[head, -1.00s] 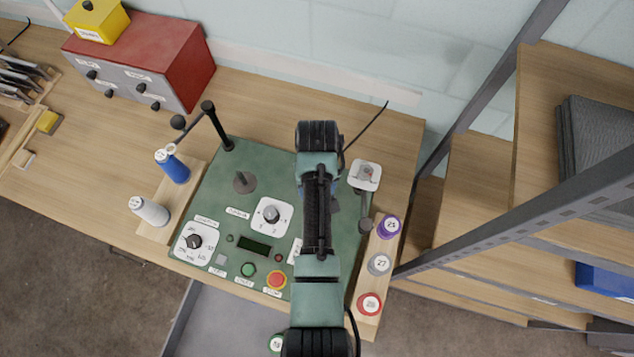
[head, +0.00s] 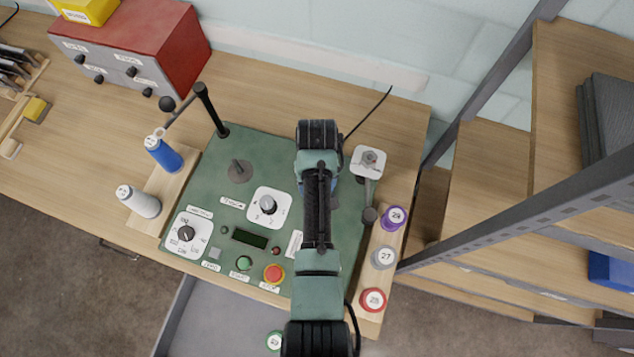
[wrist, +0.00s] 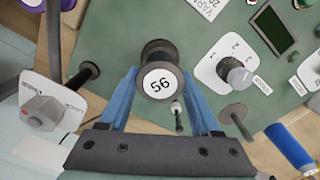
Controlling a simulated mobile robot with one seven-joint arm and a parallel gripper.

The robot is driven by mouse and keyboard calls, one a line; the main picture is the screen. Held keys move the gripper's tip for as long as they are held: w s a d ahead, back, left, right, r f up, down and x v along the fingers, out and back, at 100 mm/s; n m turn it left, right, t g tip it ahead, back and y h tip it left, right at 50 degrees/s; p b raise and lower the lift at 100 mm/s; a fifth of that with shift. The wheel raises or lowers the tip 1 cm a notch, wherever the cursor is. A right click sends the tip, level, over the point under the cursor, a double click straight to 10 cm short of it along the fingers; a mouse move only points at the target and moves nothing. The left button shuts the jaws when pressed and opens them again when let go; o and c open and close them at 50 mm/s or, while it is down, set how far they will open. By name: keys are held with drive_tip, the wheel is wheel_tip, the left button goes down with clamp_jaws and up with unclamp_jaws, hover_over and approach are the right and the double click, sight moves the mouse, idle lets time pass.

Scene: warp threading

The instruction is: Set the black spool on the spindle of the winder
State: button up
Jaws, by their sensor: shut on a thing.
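My gripper (wrist: 159,88) shows in the wrist view with its two blue fingers shut on the black spool (wrist: 158,50). The spool's round white label, with a number on it, faces the camera. In the wrist view the winder's spindle (wrist: 238,112), a thin pin on a dark round base, stands to the right of the spool, apart from it. In the head view the bare spindle (head: 239,168) is on the green top of the winder (head: 215,230), left of my arm. My arm hides the spool and most of my gripper there.
A black post (head: 211,110) with a side arm rises at the winder's back left corner. A lever (head: 368,190) is at its right.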

drive_tip(key=shift+f+b, duration=0.45)
drive_tip(key=shift+f, duration=0.25)
idle(0.3)
drive_tip(key=o, duration=1.4)
drive_tip(key=shift+o, duration=0.2)
wheel_tip(320, 180, up, 13)
drive_tip(key=shift+b, duration=0.45)
drive_tip(key=shift+w, duration=0.1)
